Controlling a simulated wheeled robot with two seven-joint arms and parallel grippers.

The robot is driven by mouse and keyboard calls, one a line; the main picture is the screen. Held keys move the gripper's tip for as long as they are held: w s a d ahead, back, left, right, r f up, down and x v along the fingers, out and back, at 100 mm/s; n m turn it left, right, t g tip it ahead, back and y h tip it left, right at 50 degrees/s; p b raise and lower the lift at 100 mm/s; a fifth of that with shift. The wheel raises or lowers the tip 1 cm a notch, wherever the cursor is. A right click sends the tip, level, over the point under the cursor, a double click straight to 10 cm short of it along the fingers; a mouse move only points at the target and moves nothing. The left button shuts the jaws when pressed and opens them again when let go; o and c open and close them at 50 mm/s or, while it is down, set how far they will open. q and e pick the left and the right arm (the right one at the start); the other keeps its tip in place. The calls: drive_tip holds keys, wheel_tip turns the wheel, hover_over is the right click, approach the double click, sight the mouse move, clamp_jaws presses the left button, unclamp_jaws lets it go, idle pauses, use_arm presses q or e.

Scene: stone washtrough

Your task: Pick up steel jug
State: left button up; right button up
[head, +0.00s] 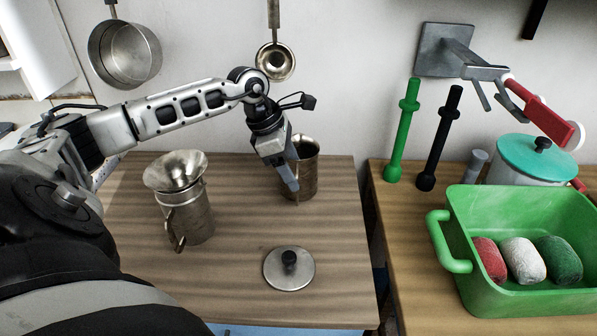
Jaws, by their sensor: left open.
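A steel jug (307,170) stands upright at the back right of the striped wooden worktop. A second steel vessel (194,222), with a handle at its front, stands further left and has a steel funnel (177,171) in its top. My left gripper (291,184) points down at the left side of the back jug. It is open, and its fingers hide part of that jug's rim and side. I cannot tell whether the fingers touch the jug or whether one is inside it. My right gripper is out of view.
A round steel lid (289,268) with a black knob lies at the front of the worktop. Across a gap, the right counter holds a green basin (461,225) with three rolled cloths, a teal-lidded pot (528,160), and green and black rods. Pans hang on the wall behind.

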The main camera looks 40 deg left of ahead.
use_arm(q)
drive_tip(key=x, duration=0.3)
drive_tip(key=shift+f, duration=0.1)
drive_tip(key=c, duration=1.1)
clamp_jaws()
drive_tip(key=shift+r, duration=0.25)
